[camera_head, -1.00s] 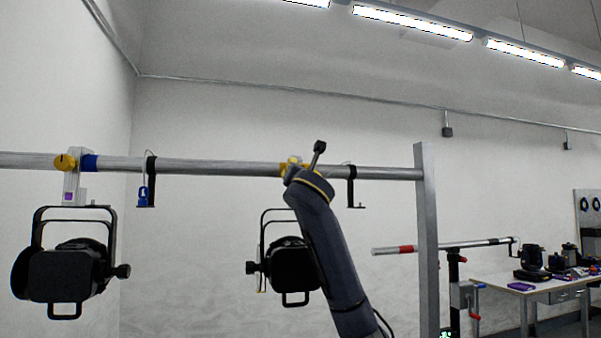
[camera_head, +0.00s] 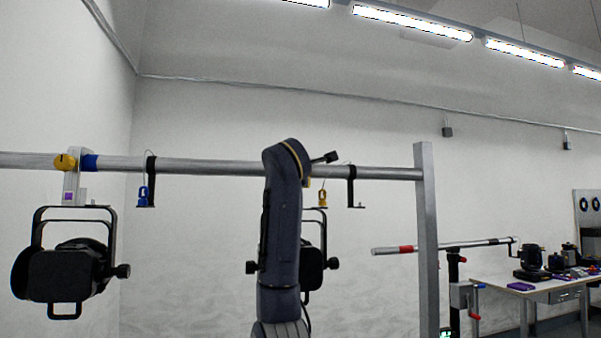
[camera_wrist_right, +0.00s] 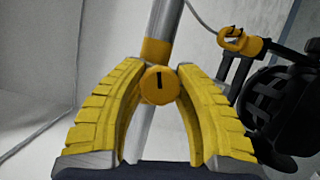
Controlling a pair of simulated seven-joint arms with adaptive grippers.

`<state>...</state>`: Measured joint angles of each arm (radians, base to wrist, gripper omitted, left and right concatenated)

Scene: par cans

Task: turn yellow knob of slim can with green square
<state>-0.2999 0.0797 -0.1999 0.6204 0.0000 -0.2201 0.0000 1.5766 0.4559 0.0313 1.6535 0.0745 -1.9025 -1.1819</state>
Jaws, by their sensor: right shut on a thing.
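In the right wrist view, the yellow knob (camera_wrist_right: 158,85), with a black mark on its face, sits between the fingertips of my right gripper (camera_wrist_right: 158,82). Its yellow, ribbed fingers are shut on the knob. A black can (camera_wrist_right: 280,105) shows at the right of that view. In the head view, my right arm covers the knob, the gripper and much of this can (camera_head: 313,270), which hangs under the pipe (camera_head: 230,168). No green square shows. My left gripper is not in view.
Another black can (camera_head: 65,275), with a purple square and its own yellow knob (camera_head: 65,162), hangs at the left. A yellow clip (camera_head: 322,197) hangs just right of my arm. A grey post (camera_head: 427,240) stands further right.

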